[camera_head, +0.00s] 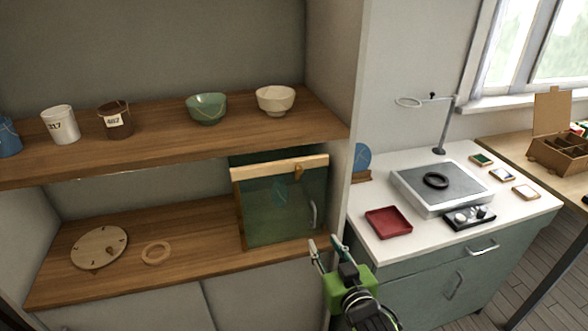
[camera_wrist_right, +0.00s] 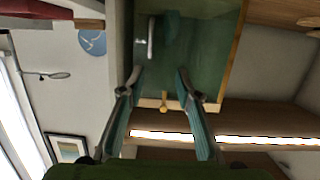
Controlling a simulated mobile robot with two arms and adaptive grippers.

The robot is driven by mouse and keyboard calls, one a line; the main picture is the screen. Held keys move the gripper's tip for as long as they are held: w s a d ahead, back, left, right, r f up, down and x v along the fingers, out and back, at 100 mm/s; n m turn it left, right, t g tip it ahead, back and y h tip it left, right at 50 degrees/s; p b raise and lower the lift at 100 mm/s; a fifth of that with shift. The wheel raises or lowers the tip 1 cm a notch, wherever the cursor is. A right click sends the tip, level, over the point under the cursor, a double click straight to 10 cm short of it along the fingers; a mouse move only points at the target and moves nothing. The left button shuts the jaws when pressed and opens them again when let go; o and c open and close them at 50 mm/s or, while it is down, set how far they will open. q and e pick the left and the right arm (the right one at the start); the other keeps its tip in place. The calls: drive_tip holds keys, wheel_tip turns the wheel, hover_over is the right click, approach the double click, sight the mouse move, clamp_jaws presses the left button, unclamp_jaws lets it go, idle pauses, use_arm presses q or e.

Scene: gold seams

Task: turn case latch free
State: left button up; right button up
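The case (camera_head: 260,212) is a green glass box with a pale wooden top rail, standing at the right end of the lower shelf. Its latch (camera_head: 299,171) is a small wooden peg on the rail, hanging roughly downward. A metal handle (camera_head: 313,213) is on the case's front at the right. My right gripper (camera_head: 324,243) is open and empty, in front of and below the handle. In the right wrist view, the latch (camera_wrist_right: 163,101) appears between the open fingers (camera_wrist_right: 160,72), with a gap on each side; it does not look touched. My left gripper is not in view.
The upper shelf (camera_head: 160,138) holds cups and bowls. The white counter at right carries a red tray (camera_head: 389,222) and a grey-topped device (camera_head: 440,190). A partition separates shelf and counter.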

drive_tip(key=t+y, duration=0.1)
drive_tip(key=t, duration=0.1)
approach(300, 171)
drive_tip(key=p+x, duration=0.1)
drive_tip(key=x, duration=0.8)
drive_tip(key=shift+p, duration=0.4)
clamp_jaws()
